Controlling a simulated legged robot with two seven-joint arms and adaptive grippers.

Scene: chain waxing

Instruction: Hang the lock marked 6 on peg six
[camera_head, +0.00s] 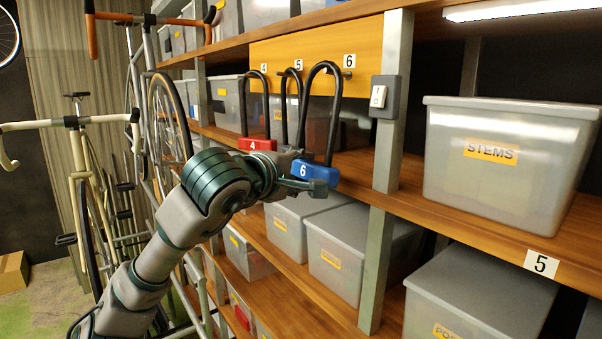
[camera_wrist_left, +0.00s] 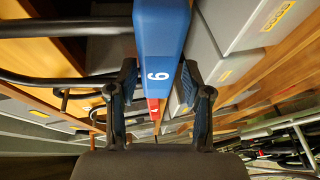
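The blue lock marked 6 (camera_head: 319,174) has its body at my left gripper (camera_head: 312,178), and its dark shackle (camera_head: 334,115) points up. Peg six (camera_head: 346,74), under the label 6 (camera_head: 348,60), is beside the top of the shackle. I cannot tell whether the shackle is around it. My right gripper is out of view.
The red lock marked 4 (camera_head: 257,144) hangs on the yellow board (camera_head: 318,45), left of another dark shackle (camera_head: 284,108) under label 5. A switch box (camera_head: 384,97) is on the post just right of peg six. Storage bins (camera_head: 508,160) fill the shelves.

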